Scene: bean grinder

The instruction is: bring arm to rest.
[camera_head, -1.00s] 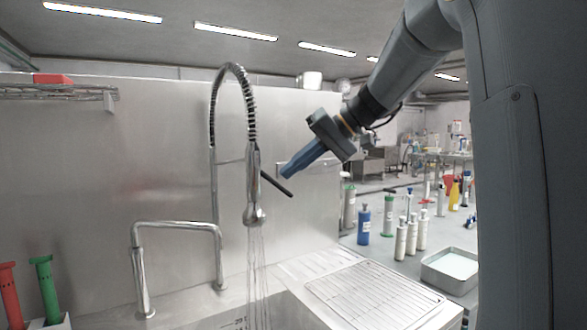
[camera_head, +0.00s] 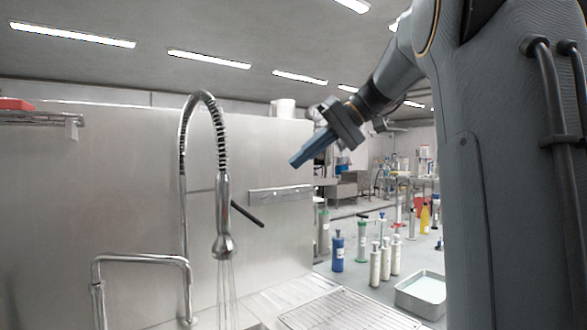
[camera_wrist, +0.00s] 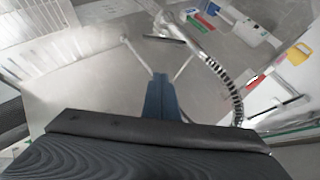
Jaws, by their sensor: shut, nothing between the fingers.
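My gripper (camera_head: 308,154) is in the upper middle of the head view, pointing down and to the left. Its blue fingers are together with nothing between them. It is in the air in front of the steel back panel, to the right of the tap and apart from it. In the wrist view my gripper (camera_wrist: 160,82) shows at the middle, with the fingers shut above the sink area. My arm reaches up and right from it to my dark column.
A spring-necked tap (camera_head: 223,240) runs water at the left. A wire drain rack (camera_head: 345,312) lies at the bottom. Several bottles, including a blue one (camera_head: 337,252), and a metal tray (camera_head: 422,293) stand on the right. The air around my gripper is clear.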

